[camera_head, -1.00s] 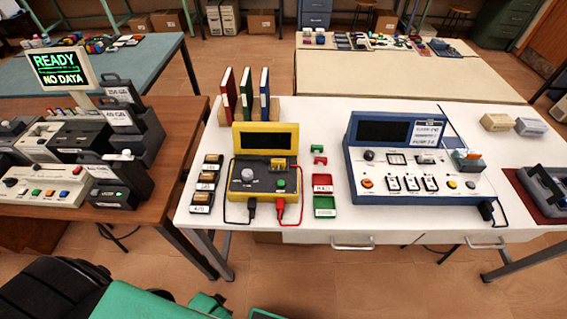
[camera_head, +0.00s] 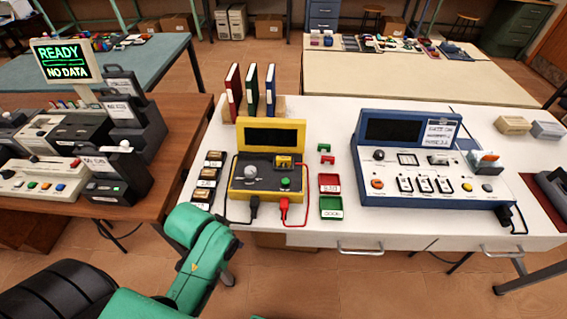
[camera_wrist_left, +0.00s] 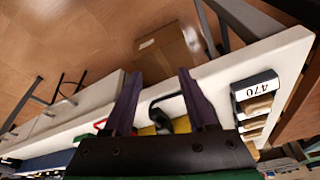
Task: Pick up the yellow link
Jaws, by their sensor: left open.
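The yellow link (camera_head: 284,160) is a small yellow piece on the dark panel of the yellow-framed instrument (camera_head: 270,132), right of its grey knob. My left arm reaches in green from the bottom left of the head view, in front of the white table's left corner; its fingers cannot be made out there. In the left wrist view my left gripper (camera_wrist_left: 162,88) is open and empty. Its two dark fingers point towards the table's front edge, with a black plug (camera_wrist_left: 160,122) and a bit of the yellow instrument (camera_wrist_left: 148,131) between them. The link is not visible in that view.
Black labelled blocks (camera_head: 207,180) stand left of the instrument. Red and green links (camera_head: 326,148) and trays (camera_head: 330,206) lie to its right, then a blue instrument (camera_head: 425,180). Books (camera_head: 252,90) stand behind.

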